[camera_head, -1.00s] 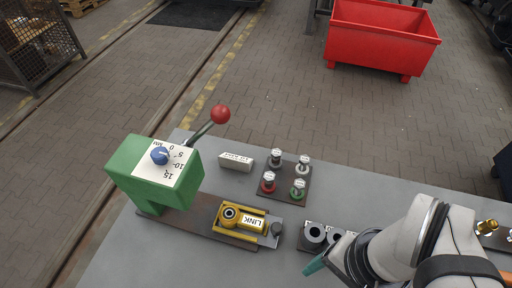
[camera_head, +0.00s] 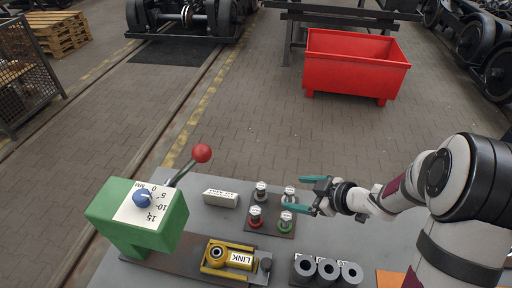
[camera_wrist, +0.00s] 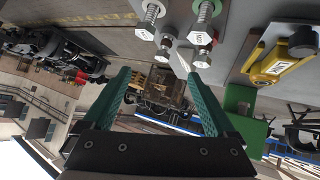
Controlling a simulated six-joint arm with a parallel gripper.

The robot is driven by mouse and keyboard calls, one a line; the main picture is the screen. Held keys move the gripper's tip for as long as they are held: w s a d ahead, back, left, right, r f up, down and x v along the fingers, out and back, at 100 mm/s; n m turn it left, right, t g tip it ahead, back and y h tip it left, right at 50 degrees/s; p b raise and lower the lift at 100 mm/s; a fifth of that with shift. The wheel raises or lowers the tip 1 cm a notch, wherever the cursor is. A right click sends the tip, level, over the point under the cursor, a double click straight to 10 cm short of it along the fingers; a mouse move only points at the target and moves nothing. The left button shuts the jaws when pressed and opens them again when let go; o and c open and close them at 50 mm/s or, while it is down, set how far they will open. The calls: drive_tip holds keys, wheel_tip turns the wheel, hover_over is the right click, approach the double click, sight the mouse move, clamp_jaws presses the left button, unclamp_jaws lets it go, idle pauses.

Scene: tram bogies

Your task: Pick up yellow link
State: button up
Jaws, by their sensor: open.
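The yellow link (camera_head: 232,259), with a white "LINK" label, lies on a dark base plate at the front of the bench, just right of the green press. It also shows in the wrist view (camera_wrist: 278,62) at the upper right. My gripper (camera_head: 299,194) is open and empty, its two teal fingers pointing left over the plate of labelled pins. It is up and to the right of the link, apart from it. In the wrist view my gripper (camera_wrist: 160,95) has its fingers spread with nothing between them.
The green press (camera_head: 140,218) has a red-knobbed lever (camera_head: 202,153). A white labelled block (camera_head: 220,198) and several pins stand on the grey bench (camera_head: 185,198). Dark cylindrical bushings (camera_head: 327,269) stand right of the link. A red bin (camera_head: 356,66) is on the floor beyond.

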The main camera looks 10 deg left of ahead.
sight(218, 252)
drive_tip(key=s+a+f+n+g+y, duration=0.1)
drive_tip(key=s+n+g, duration=0.1)
drive_tip(key=s+g, duration=0.1)
drive_tip(key=s+a+f+n+g+y, duration=0.1)
drive_tip(key=s+a+n+g+y, duration=0.1)
drive_tip(key=s, duration=0.3)
drive_tip(key=s+a+f+n+g+y, duration=0.1)
drive_tip(key=s+a+g+y, duration=0.1)
drive_tip(key=s, duration=0.3)
drive_tip(key=shift+f+n+g, duration=0.3)
drive_tip(key=shift+n+g, duration=0.1)
drive_tip(key=shift+g, duration=0.4)
drive_tip(key=x, duration=1.4)
drive_tip(key=shift+w+a+f, duration=0.1)
drive_tip(key=shift+a+f, duration=0.15)
drive_tip(key=shift+a, duration=0.05)
clamp_jaws()
